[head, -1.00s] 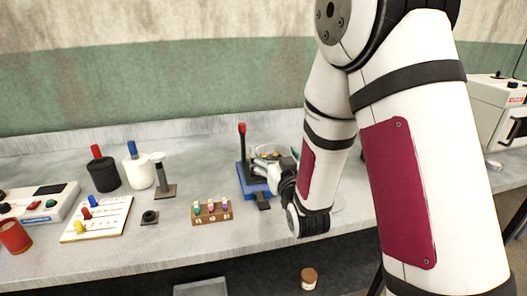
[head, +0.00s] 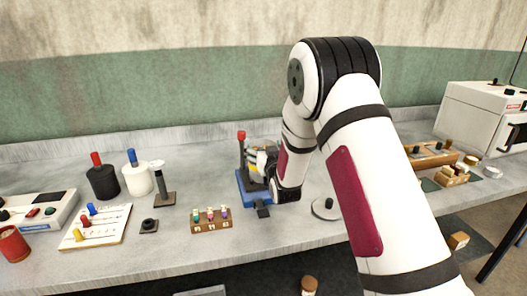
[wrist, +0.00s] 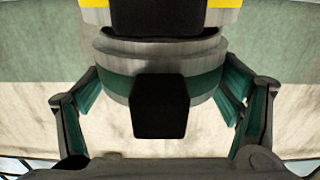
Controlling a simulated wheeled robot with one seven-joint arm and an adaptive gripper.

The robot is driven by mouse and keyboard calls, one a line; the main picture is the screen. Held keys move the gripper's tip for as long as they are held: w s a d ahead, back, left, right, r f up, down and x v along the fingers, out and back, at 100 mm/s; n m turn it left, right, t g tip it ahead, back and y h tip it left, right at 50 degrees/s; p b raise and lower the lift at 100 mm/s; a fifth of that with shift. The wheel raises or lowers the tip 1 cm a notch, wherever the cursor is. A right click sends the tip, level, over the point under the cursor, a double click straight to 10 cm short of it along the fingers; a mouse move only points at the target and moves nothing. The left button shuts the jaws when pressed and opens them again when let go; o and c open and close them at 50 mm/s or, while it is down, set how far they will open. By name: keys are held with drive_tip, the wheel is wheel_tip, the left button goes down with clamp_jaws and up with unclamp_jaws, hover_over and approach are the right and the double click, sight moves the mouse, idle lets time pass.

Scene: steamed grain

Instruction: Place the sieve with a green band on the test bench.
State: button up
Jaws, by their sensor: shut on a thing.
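The sieve with a green band (wrist: 118,82) is a round metal cylinder with a black block (wrist: 160,106) on its near side. My gripper (wrist: 160,88) has its two fingers on either side of the sieve and is shut on it. A yellow-banded part (wrist: 232,4) with another black block shows at the top edge of the wrist view, very close to the sieve; I cannot tell whether they touch. In the head view my gripper (head: 266,166) is at the blue stand (head: 252,200) with a red-topped post, and my wrist hides most of the sieve.
A small numbered rack (head: 210,226) and a black puck (head: 149,226) lie to the left. A round lid with a black knob (head: 326,214) lies right of the stand. A wooden rack (head: 430,158) and a white machine (head: 480,115) are at the right. The bench front between them is partly clear.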

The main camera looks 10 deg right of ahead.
drive_tip(key=shift+s+f, duration=0.1)
drive_tip(key=shift+f, duration=0.7)
drive_tip(key=o, duration=1.8)
drive_tip(key=shift+f, duration=0.15)
drive_tip(key=shift+o, duration=0.2)
